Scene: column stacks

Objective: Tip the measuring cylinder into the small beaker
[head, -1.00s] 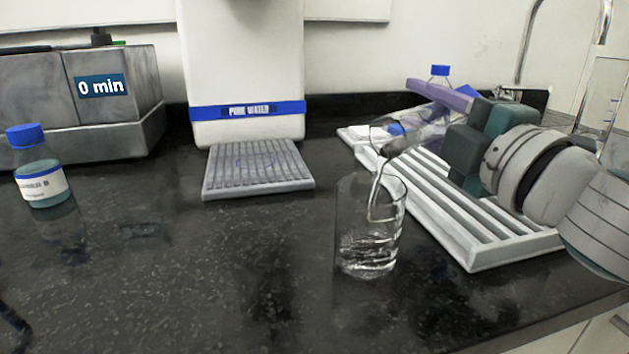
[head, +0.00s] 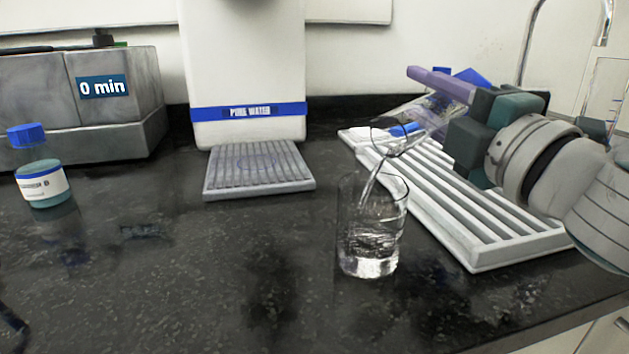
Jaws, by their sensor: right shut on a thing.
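The small beaker (head: 371,235) stands upright on the black bench, clear glass with clear liquid in its lower part. The measuring cylinder (head: 412,125) is clear and tilted, its mouth low at the left, just above the beaker's rim. A thin stream of clear liquid runs from its mouth into the beaker. My right gripper (head: 455,115) comes in from the right and is shut on the cylinder. Its dark pads and a purple part show; the grip itself is partly covered. My left gripper is out of view.
A white ribbed rack (head: 480,235) lies behind and right of the beaker, under my right gripper. A PURE WATER dispenser (head: 245,70) with a grey drip tray (head: 258,170) stands at the back. A blue-capped bottle (head: 40,175) stands at the left. The middle front bench is clear.

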